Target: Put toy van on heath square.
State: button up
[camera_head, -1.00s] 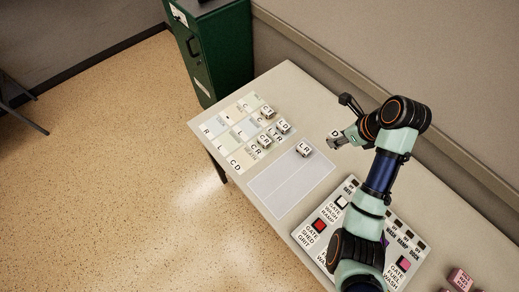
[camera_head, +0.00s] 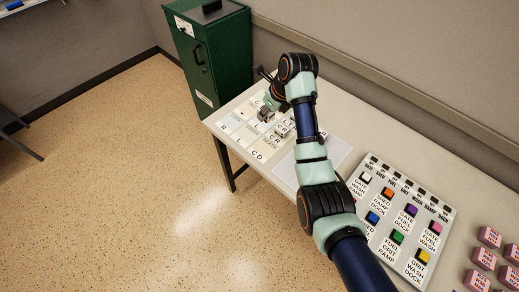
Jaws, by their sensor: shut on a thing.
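The pale lettered board (camera_head: 232,128) lies on the left end of the table, divided into squares. The word on one square near its right side looks like HEATH (camera_head: 271,143), too small to read surely. My gripper (camera_head: 265,113) is over the board's far part, shut on a small greyish block (camera_head: 264,116), mostly hidden by the fingers. I cannot tell whether it touches the board. White lettered blocks (camera_head: 281,131) stand on the board's right side, partly behind my arm. I cannot make out any thing shaped like a toy van.
A pale blank rectangle (camera_head: 287,173) lies right of the board, partly under my arm. A panel with coloured buttons (camera_head: 437,210) stands farther right, then several pink blocks (camera_head: 483,258). A green cabinet (camera_head: 222,55) stands behind the table's left end.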

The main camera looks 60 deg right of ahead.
aim_at(263, 147)
notch_tip(263, 147, down, 18)
jog(key=b, duration=0.5)
jog(key=shift+a+f, duration=0.1)
jog(key=shift+f, duration=0.1)
jog(key=shift+r, duration=0.1)
jog(key=o, duration=1.1)
jog(key=p+v, duration=0.4)
jog(key=v, duration=0.8)
